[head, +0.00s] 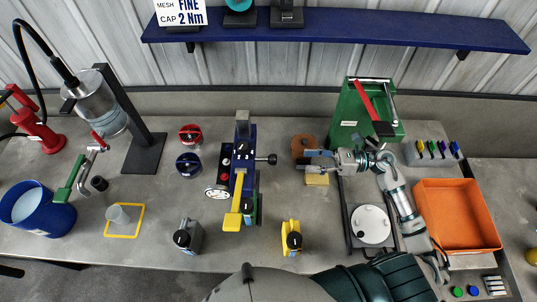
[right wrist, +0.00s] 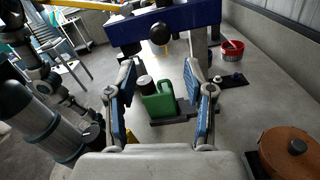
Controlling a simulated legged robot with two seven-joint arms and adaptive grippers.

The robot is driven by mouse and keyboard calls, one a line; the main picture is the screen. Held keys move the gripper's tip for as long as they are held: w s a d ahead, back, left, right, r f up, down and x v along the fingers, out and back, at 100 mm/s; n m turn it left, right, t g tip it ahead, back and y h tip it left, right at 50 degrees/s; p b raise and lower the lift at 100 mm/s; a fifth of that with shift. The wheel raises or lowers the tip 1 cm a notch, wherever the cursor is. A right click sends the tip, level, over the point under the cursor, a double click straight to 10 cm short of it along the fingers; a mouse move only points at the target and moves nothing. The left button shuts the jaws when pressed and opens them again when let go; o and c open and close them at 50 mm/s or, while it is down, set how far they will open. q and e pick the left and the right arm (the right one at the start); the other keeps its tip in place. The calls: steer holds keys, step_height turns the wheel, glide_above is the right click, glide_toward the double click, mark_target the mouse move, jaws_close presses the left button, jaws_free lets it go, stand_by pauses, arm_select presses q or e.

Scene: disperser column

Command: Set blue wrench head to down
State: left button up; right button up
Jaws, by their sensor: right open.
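I cannot clearly pick out a blue wrench or tell which way its head points. The largest blue thing on the bench is the blue column device (head: 238,165), upright at the centre, with a yellow lever, a side knob and a dial. Its blue body crosses the top of the right wrist view (right wrist: 165,22). My right gripper (head: 309,160) is open and empty, to the right of the device and apart from it. Its blue-padded fingers show in the right wrist view (right wrist: 165,103), with a green can (right wrist: 158,102) beyond them. My left gripper is out of view.
A brown round thing (head: 298,145) and a yellow block (head: 317,180) lie close to my right gripper. A red pot (head: 190,133) and a dark blue pot (head: 188,164) stand left of the device. A green box (head: 347,125) and an orange bin (head: 455,238) stand right.

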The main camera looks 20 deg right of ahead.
mark_target(267, 160)
steer(key=p+x, duration=0.3)
steer(key=x, duration=0.9)
steer(key=shift+w+a, duration=0.15)
steer(key=shift+a, duration=0.25)
steer(key=shift+a+p, duration=0.25)
steer(key=shift+p, duration=0.05)
steer(key=shift+w+f, duration=0.1)
steer(key=shift+w, duration=0.05)
steer(key=shift+d, duration=0.15)
steer(key=shift+c, duration=0.5)
jaws_close()
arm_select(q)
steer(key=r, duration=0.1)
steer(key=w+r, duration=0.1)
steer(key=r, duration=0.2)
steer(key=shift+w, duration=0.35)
